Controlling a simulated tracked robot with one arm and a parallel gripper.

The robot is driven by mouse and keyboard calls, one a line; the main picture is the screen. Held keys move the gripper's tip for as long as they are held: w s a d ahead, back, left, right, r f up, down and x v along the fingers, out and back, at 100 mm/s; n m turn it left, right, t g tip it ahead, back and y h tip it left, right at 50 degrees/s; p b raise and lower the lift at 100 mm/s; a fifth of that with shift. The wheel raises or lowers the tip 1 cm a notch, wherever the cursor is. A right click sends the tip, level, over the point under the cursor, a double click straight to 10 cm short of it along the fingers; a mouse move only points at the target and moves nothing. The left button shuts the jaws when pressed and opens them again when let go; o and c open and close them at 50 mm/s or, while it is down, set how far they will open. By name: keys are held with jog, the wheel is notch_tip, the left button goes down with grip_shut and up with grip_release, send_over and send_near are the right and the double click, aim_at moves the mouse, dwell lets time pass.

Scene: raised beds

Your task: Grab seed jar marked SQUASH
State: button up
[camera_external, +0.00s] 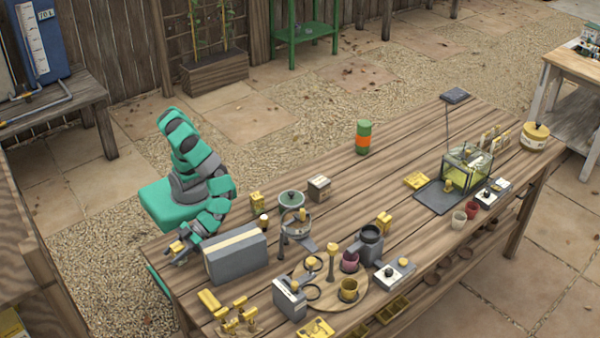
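No label reading SQUASH is legible at this size, so I cannot tell which item is the seed jar. A green and orange cylinder (363,138) stands upright near the table's far edge. A squat cream jar-like container with a yellow lid (535,137) is at the far right end. A small dark jar-like item with a pale top (264,222) stands behind the grey case. My gripper (177,256) is low over the table's left end, left of the grey case and apart from all three. Its fingers are too small to tell whether they are open or shut.
The grey case with a cream stripe (236,256) stands just right of my gripper. A round wooden board (325,298) holds cups. A glass tank (466,167) stands farther right. The table's middle is fairly clear.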

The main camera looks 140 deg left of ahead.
jog(key=c, duration=0.5)
